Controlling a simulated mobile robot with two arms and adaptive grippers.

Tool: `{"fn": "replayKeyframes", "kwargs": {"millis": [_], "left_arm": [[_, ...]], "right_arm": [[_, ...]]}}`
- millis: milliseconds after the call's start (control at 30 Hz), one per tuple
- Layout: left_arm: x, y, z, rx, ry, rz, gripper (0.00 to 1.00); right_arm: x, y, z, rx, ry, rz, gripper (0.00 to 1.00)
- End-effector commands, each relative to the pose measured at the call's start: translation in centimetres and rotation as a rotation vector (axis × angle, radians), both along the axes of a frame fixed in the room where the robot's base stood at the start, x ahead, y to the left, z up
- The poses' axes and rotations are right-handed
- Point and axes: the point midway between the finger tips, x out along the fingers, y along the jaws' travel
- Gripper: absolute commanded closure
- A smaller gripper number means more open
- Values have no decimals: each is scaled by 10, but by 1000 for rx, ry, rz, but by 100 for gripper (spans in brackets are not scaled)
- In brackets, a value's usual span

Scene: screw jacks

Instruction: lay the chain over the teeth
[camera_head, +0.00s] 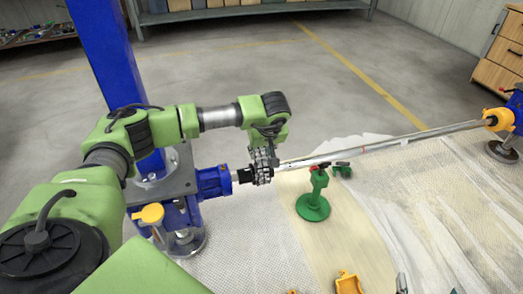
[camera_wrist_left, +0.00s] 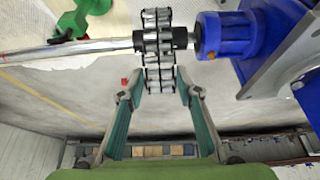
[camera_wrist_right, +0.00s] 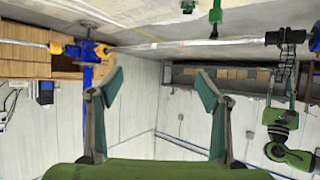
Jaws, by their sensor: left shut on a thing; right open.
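The chain (camera_head: 261,166), made of metal rollers and dark links, lies around the dark sprocket part of the shaft, beside the blue gearbox (camera_head: 213,182). In the left wrist view the chain (camera_wrist_left: 157,38) wraps across the shaft (camera_wrist_left: 70,48), and a strand reaches between my fingers. The sprocket teeth are mostly hidden by the chain. My left gripper (camera_head: 268,146) is shut on the chain from above; it also shows in the left wrist view (camera_wrist_left: 157,88). My right gripper (camera_wrist_right: 160,76) is open and empty, away from the chain, and is out of the head view.
A long shaft (camera_head: 400,137) runs right to another blue unit with an orange collar (camera_head: 497,119). A green stand (camera_head: 314,195) is near the shaft. A blue column (camera_head: 105,50) rises at the left. Orange parts (camera_head: 348,283) lie at the front. Open floor extends behind.

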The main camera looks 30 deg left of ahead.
Motion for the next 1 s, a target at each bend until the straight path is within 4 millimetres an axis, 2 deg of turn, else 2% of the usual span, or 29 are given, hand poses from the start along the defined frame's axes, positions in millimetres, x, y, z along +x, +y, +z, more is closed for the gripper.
{"fn": "replayKeyframes", "kwargs": {"millis": [500, 1000], "left_arm": [[1, 0, -15, 1, -4, 0, 94], [1, 0, -30, 0, -4, 0, 94]], "right_arm": [[23, 11, 42, 50, -210, 14, 30], [34, 21, 86, 101, -416, 28, 30]]}}
